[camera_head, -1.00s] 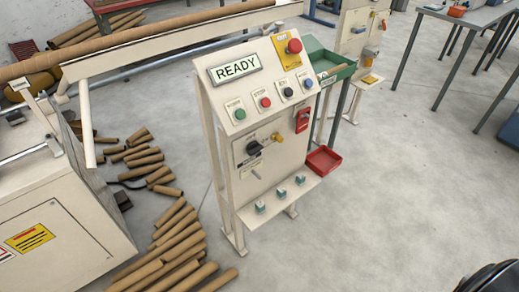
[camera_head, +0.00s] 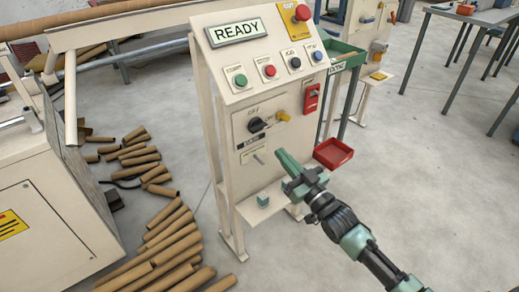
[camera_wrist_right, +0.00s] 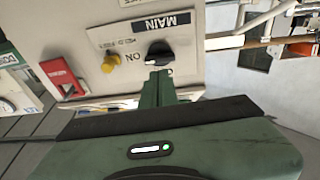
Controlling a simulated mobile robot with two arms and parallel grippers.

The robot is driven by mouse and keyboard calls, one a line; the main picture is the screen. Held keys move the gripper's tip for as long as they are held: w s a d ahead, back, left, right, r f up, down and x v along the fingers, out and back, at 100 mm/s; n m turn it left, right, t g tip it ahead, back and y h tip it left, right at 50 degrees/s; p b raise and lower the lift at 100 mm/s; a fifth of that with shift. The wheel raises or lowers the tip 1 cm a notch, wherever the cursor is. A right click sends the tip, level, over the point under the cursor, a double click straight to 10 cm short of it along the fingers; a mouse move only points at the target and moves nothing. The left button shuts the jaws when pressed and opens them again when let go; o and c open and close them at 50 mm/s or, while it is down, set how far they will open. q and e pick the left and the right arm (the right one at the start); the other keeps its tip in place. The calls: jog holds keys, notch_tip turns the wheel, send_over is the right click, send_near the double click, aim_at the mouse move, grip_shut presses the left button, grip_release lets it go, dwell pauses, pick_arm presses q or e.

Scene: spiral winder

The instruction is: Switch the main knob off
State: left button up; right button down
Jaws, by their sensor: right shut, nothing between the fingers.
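The main knob (camera_head: 256,125) is a black rotary knob on the cream panel's front, under the READY display. In the right wrist view the knob (camera_wrist_right: 159,53) appears next to an upside-down MAIN label (camera_wrist_right: 160,22). Its pale pointer mark slants toward the ON lettering (camera_wrist_right: 133,58). My right gripper (camera_head: 281,153) is shut and empty, in front of the panel, below and right of the knob in the head view. In the wrist view its green fingertips (camera_wrist_right: 158,76) show just below the knob; contact cannot be told. My left gripper is out of view.
A yellow knob (camera_head: 282,115) sits right of the black one, with a red switch (camera_head: 312,97) beyond. Push buttons and a red emergency button (camera_head: 302,12) are above. A red tray (camera_head: 333,153) is at the right.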

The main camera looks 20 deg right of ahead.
aim_at(258, 127)
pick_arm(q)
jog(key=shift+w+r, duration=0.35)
pick_arm(e)
jog(key=shift+n+t+y, duration=0.4)
jog(key=shift+y, duration=0.3)
jog(key=r, duration=0.3)
jog(key=a+r, duration=0.1)
jog(key=shift+s+a+r, duration=0.1)
jog(key=shift+s+r, duration=0.25)
